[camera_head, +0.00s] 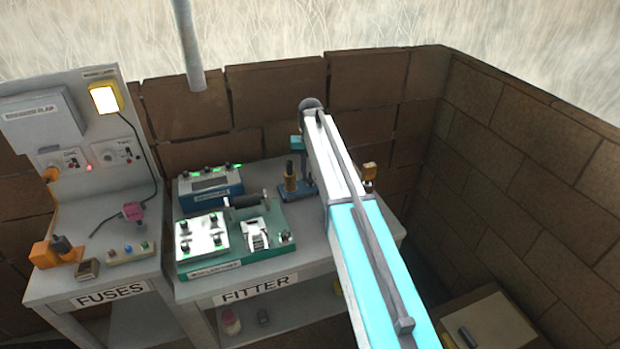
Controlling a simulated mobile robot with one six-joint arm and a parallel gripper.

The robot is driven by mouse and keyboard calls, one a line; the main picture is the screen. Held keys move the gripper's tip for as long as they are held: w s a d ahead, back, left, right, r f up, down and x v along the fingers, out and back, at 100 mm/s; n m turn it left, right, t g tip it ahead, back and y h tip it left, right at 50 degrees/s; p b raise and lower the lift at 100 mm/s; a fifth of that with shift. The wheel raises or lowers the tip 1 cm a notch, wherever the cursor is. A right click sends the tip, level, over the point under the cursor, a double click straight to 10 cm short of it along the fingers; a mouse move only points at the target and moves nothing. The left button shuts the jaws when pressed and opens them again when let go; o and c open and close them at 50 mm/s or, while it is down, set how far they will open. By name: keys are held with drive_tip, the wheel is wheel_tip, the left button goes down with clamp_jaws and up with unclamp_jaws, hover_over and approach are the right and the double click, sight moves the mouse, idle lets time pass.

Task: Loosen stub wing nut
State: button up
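I cannot make out a wing nut at this size. A brass upright piece with a dark top (291,178) stands on a small dark blue base (296,193) at the back of the FITTER bench; I cannot tell whether it is the stub. A second small brass piece (369,172) shows just right of my arm, its lower part hidden. My white and teal arm reaches from the bottom right over the bench to a grey round joint. My gripper is not clearly visible; the arm hides what lies beneath it.
The FITTER bench (262,289) carries a green fixture (224,262) with a white panel and black roller, and a blue box (211,187) with green lights. The FUSES bench (110,293) stands left. Brick walls close the back and right.

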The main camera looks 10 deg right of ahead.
sight(310, 176)
drive_tip(key=shift+r, duration=0.15)
idle(0.4)
drive_tip(key=shift+r+p, duration=1)
drive_tip(key=shift+r, duration=0.85)
drive_tip(key=shift+f, duration=0.15)
drive_tip(key=shift+f+b, duration=0.6)
drive_tip(key=shift+f, duration=1.2)
clamp_jaws()
